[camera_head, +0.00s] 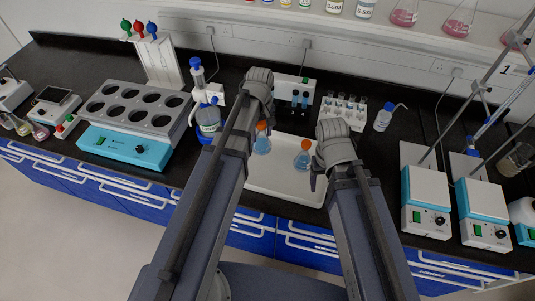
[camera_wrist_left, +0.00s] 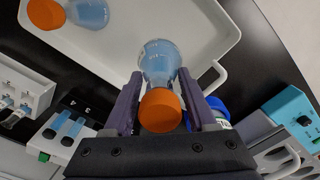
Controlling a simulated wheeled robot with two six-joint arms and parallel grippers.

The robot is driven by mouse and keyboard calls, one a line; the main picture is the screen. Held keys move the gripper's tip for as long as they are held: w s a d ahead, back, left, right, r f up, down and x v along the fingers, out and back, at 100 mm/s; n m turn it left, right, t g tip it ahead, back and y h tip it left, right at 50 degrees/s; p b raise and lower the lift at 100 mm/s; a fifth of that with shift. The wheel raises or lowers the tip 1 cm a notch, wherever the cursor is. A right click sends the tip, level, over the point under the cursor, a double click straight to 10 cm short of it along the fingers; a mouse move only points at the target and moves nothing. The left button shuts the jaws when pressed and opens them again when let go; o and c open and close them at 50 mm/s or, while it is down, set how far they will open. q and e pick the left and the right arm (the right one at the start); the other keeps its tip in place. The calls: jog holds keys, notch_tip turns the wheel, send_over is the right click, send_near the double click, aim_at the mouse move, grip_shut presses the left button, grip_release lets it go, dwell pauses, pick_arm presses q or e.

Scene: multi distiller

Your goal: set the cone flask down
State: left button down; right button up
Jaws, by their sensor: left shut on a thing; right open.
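A cone flask with blue liquid and an orange cap (camera_head: 262,147) is upright at the left part of the white tray (camera_head: 270,185). My left gripper (camera_head: 263,124) is shut on it from above; in the left wrist view the fingers sit at either side of the orange cap (camera_wrist_left: 160,110), with the blue body (camera_wrist_left: 158,62) beyond them. I cannot tell whether its base touches the tray. A second such flask (camera_head: 303,160) stands in the tray to the right, also at the top left of the left wrist view (camera_wrist_left: 88,12). My right gripper (camera_head: 316,180) is open and empty beside it, its fingers partly hidden.
A small tube device (camera_head: 293,88) and a white rack (camera_head: 343,108) stand behind. Stirrers (camera_head: 427,200) are at the right. The tray's front is clear.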

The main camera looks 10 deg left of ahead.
pick_arm(q)
notch_tip(320, 180, down, 5)
jog(key=b, duration=0.3)
jog(key=shift+r, duration=0.2)
pick_arm(e)
send_over(320, 204)
jog(key=f, duration=0.4)
jog(key=shift+w+a+f, duration=0.1)
jog(key=shift+a+f, duration=0.2)
jog(key=shift+a, duration=0.05)
pick_arm(q)
jog(key=shift+f+b, duration=0.1)
jog(key=shift+b, duration=0.25)
notch_tip(320, 204, down, 4)
jog(key=b, duration=0.3)
jog(key=shift+r, duration=0.25)
pick_arm(e)
notch_tip(320, 204, down, 4)
jog(key=shift+r, duration=0.15)
pick_arm(q)
jog(key=shift+f+b, duration=0.15)
jog(key=shift+b, duration=0.25)
jog(key=shift+c, duration=1)
grip_release()
jog(key=shift+r, duration=0.2)
